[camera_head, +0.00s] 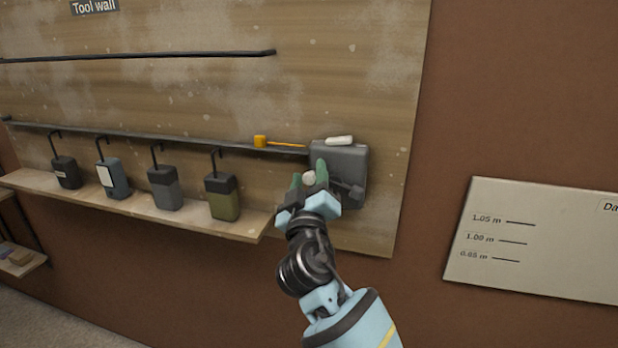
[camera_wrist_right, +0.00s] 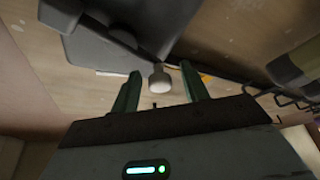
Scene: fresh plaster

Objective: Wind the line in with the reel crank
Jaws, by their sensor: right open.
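The reel is a dark grey box (camera_head: 349,156) on the lower right of the wooden tool wall. A dark crank arm (camera_head: 347,187) shows on its front, with a pale rounded knob (camera_head: 308,177) at the crank's end. My right gripper (camera_head: 309,180) is open in front of the reel, its green fingers on either side of the knob. In the right wrist view, the knob (camera_wrist_right: 159,78) lies between the two separated fingers; I see gaps on both sides. The reel's grey body (camera_wrist_right: 112,40) fills the upper left there. My left gripper is out of view.
A small orange item (camera_head: 260,141) with a thin orange strip and a white piece (camera_head: 339,140) lie left of and atop the reel. A height-marked board (camera_head: 545,240) hangs right; bare wall lies between.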

